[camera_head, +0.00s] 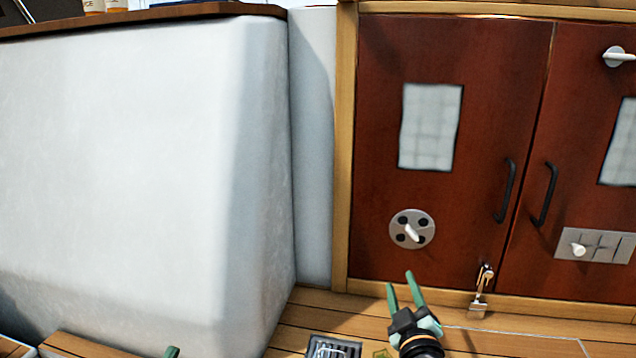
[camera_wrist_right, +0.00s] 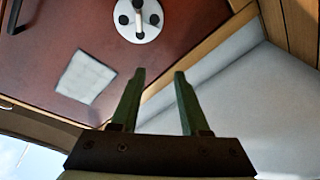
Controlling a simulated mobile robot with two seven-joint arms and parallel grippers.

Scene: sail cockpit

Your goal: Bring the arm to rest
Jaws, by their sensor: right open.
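My right gripper (camera_head: 402,290) is at the lower middle of the head view, in front of the foot of the red-brown cabinet doors. Its two green fingers are apart with nothing between them. In the right wrist view the open fingers (camera_wrist_right: 159,78) point toward the round white plate with a lever on the door, with a gap to it. A small green tip (camera_head: 172,352) shows at the bottom edge of the head view; I cannot tell if it is my left gripper.
The left cabinet door (camera_head: 440,220) carries a round plate with a lever (camera_head: 412,229) and a black handle (camera_head: 504,190). A white wall block (camera_head: 140,160) fills the left. A drain grate (camera_head: 333,347) lies in the wooden floor.

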